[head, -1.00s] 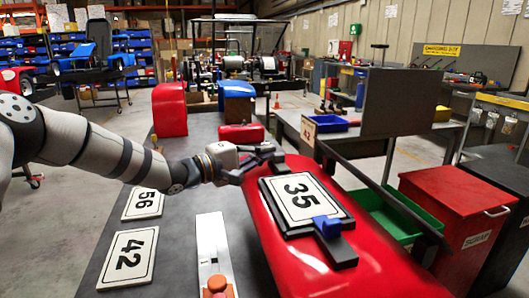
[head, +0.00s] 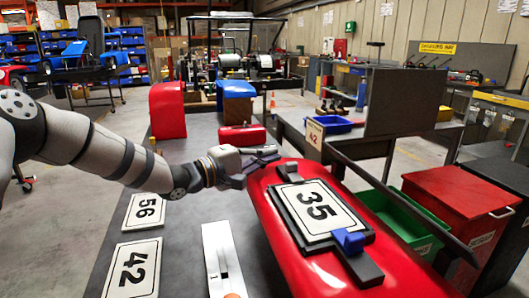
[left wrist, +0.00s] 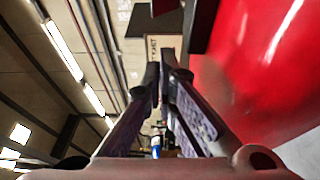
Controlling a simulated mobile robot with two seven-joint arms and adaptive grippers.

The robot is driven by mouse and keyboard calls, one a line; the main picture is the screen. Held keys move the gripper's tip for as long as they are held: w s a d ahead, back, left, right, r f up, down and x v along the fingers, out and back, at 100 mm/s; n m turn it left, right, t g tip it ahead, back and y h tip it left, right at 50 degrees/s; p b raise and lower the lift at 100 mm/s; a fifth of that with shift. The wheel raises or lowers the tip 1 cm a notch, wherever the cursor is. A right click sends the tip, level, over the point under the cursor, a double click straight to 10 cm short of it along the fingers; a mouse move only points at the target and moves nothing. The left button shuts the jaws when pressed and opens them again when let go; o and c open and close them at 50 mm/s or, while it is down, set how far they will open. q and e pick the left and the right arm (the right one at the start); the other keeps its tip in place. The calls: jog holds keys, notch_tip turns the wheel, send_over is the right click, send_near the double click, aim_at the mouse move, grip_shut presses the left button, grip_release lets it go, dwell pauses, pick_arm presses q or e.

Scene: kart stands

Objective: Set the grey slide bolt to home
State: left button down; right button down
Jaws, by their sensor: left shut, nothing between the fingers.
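A number plate marked 35 (head: 319,211) lies in a dark frame on the red kart bodywork (head: 300,268). At the plate's far edge is a small dark grey latch (head: 291,171), which looks like the grey slide bolt; its exact slide position is too small to tell. At the near edge a blue knob (head: 348,240) sits on a dark bar. My left gripper (head: 266,156) is shut and empty, just left of and beyond the grey bolt, seemingly apart from it. In the left wrist view its fingers (left wrist: 165,66) are close together beside the red bodywork. My right gripper is not in view.
Plates 56 (head: 145,211) and 42 (head: 132,268) and a white strip with a slot (head: 222,262) lie on the grey table. A red case (head: 242,137) stands behind my gripper. A green bin (head: 403,226) and a red cabinet (head: 450,212) are at the right.

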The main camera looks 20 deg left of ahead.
pick_arm(q)
jog(key=p+v, duration=0.1)
jog(key=v, duration=0.8)
jog(key=shift+s+r, duration=0.15)
jog(key=shift+s, duration=0.3)
